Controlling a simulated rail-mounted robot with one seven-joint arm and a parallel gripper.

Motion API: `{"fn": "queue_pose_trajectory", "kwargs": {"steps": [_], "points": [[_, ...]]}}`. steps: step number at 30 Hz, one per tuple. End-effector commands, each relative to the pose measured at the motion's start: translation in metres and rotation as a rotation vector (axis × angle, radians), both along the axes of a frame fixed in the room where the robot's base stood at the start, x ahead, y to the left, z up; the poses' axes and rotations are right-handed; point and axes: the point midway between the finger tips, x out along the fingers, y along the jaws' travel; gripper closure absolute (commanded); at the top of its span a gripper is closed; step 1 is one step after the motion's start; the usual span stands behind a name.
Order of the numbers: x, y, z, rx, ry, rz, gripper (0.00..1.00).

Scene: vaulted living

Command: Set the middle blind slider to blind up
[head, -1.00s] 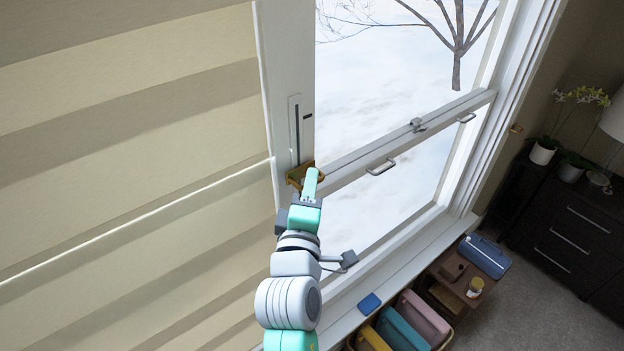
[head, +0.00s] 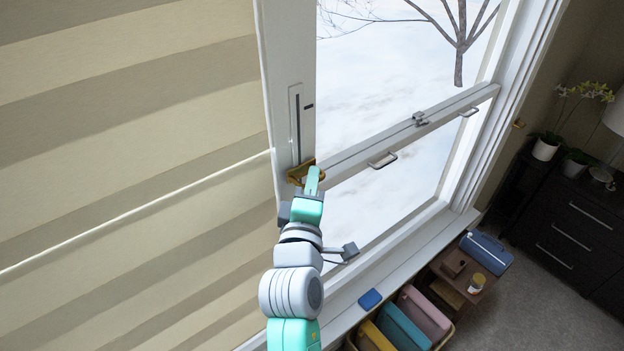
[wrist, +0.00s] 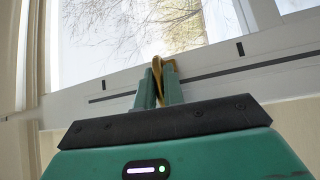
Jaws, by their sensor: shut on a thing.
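The brass-coloured slider (head: 297,173) sits low on a slim white track plate (head: 294,98) on the window post, below the visible stretch of its dark slot. My gripper (head: 312,182) comes up from below and is shut on the slider. In the wrist view, the slider (wrist: 158,68) shows as a yellow loop at the green fingertips (wrist: 158,88), between two dark marks beside the slot. One mark (head: 308,106) also shows in the head view. The pale banded blind (head: 130,120) covers the left side. No lettering on the track is readable.
To the right is a window with a metal handle (head: 382,160) and a latch (head: 419,118) on its rail. Below, a blue item (head: 370,299) lies on the sill (head: 400,258). Coloured binders (head: 402,329) and a dark dresser (head: 575,225) stand lower right.

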Motion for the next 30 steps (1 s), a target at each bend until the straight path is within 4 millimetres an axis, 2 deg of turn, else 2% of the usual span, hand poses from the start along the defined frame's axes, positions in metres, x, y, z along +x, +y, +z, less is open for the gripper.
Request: {"fn": "queue_pose_trajectory", "kwargs": {"steps": [1, 5, 12, 18, 24, 30], "points": [[0.0, 0.0, -0.022, -0.002, 0.004, 0.0, 1.0], [0.0, 0.0, -0.064, -0.002, 0.005, -0.001, 1.0], [0.0, 0.0, -0.153, -0.002, 0.006, -0.001, 1.0], [0.0, 0.0, -0.221, -0.003, 0.006, -0.001, 1.0], [0.0, 0.0, -0.275, -0.001, 0.004, 0.0, 1.0], [0.0, 0.0, -0.309, -0.001, 0.003, -0.001, 1.0]]}}
